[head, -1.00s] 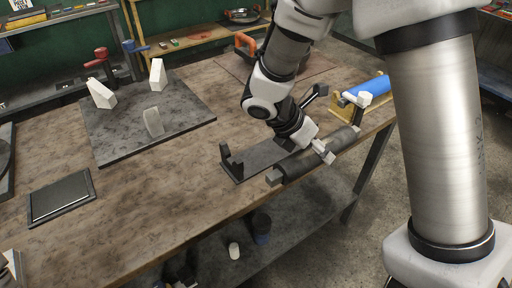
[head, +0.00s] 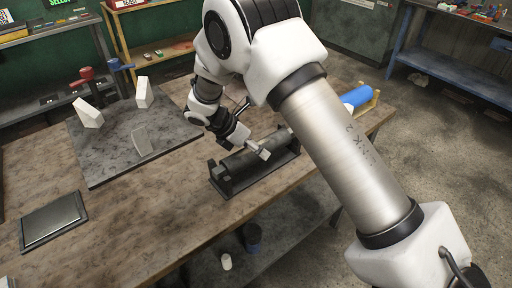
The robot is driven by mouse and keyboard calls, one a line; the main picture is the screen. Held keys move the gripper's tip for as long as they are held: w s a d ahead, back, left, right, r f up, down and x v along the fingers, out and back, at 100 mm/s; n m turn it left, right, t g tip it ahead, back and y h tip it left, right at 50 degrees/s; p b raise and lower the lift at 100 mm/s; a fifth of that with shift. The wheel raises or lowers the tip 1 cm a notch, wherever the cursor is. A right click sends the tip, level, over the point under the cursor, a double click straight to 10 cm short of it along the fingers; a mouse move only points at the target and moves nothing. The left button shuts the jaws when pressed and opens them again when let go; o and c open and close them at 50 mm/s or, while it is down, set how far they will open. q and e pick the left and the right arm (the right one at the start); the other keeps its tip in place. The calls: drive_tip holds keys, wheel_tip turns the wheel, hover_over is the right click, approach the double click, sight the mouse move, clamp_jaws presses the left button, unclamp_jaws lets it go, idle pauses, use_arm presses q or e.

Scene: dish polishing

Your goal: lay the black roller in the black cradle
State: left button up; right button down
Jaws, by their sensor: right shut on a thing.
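The black roller (head: 243,164) lies lengthwise along the black cradle (head: 262,179), over its base and in line with its end posts. Its left end shows at the cradle's left post. I cannot tell whether it rests in the posts or hangs just above them. My right gripper (head: 259,151) is shut on the roller around its middle, coming down from behind. My left gripper is not in view.
A blue roller (head: 356,96) sits in a yellow cradle (head: 371,104) at the right, partly behind my arm. A dark board (head: 110,160) with white blocks (head: 88,113) is at the left. A black tray (head: 54,222) lies front left. The table's front edge is close to the black cradle.

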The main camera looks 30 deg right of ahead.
drive_tip(key=shift+f, duration=0.2)
drive_tip(key=shift+c, duration=2.2)
unclamp_jaws()
drive_tip(key=shift+f, duration=0.1)
drive_tip(key=shift+s, duration=0.1)
drive_tip(key=shift+r, duration=0.3)
drive_tip(key=b+v, duration=0.1)
drive_tip(key=v, duration=1.1)
